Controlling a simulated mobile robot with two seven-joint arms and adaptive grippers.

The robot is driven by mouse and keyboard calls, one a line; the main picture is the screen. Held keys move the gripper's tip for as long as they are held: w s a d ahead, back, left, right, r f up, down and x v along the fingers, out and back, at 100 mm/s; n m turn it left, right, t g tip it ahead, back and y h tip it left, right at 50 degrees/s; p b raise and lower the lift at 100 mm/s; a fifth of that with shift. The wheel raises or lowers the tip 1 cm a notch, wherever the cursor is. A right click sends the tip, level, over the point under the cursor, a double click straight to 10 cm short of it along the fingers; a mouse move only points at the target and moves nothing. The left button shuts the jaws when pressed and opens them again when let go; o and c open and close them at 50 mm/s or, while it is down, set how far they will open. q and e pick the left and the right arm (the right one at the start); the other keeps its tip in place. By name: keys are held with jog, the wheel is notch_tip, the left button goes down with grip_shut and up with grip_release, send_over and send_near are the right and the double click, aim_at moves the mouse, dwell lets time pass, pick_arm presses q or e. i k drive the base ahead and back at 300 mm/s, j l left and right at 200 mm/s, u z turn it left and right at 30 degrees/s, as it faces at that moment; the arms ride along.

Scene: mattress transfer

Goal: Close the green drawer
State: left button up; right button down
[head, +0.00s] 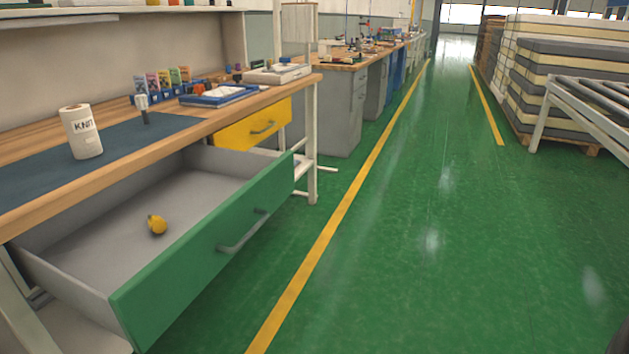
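The green drawer (190,272) is pulled far out from under the workbench at the left of the head view. Its green front faces right and has a grey bar handle (243,234). Its grey inside is open to view, and a small yellow object (157,224) lies on its floor. Neither of my grippers is in view. A dark shape at the bottom right corner is too cut off to tell what it is.
The wooden workbench (196,135) carries a white "KNIT" roll (82,131) and a blue tray (218,95). A yellow-fronted drawer (252,127) sits beyond the green one. Stacked mattresses (565,80) and a metal frame (590,97) stand far right. The green floor is clear.

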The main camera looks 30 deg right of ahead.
aim_at(100, 256)
jog(key=k+l, duration=0.55)
jog(key=k, duration=0.2)
